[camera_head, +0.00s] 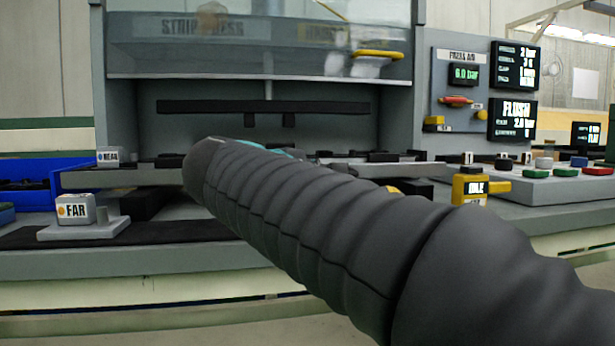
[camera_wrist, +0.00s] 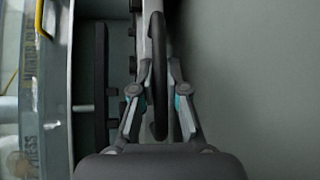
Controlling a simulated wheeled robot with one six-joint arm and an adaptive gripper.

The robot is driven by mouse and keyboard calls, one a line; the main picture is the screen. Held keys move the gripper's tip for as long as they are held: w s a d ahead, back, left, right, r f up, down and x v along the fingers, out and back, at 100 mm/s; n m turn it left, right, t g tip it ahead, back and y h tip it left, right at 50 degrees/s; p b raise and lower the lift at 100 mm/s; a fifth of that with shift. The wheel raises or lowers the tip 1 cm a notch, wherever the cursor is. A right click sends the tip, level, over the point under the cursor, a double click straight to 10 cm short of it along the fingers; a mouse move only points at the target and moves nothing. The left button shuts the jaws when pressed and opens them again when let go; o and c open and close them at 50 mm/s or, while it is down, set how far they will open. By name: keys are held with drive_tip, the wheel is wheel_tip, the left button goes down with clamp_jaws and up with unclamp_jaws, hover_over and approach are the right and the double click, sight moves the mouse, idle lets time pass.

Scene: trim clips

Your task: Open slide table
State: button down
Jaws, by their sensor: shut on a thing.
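The slide table (camera_head: 125,178) is a grey plate across the front of the press opening, with dark blocks on it; my arm covers its middle. In the wrist view, the table's grey edge (camera_wrist: 147,45) runs top to bottom. A long black handle (camera_wrist: 158,70) stands along this edge, between the two fingers of my gripper (camera_wrist: 159,95). The gripper is shut on the handle. In the head view, the gripper and handle are mostly hidden behind my dark ribbed arm.
A clear guard (camera_head: 240,48) with a yellow handle (camera_head: 377,54) covers the upper press. A FAR block (camera_head: 75,210) and a NEAR block (camera_head: 108,156) are at left, beside a blue bin (camera_head: 45,168). A yellow IDLE box (camera_head: 469,186) and button panel (camera_head: 550,185) are at right.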

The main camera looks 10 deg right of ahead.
drive_tip(key=c, duration=1.2)
unclamp_jaws()
drive_tip(key=v, duration=1.2)
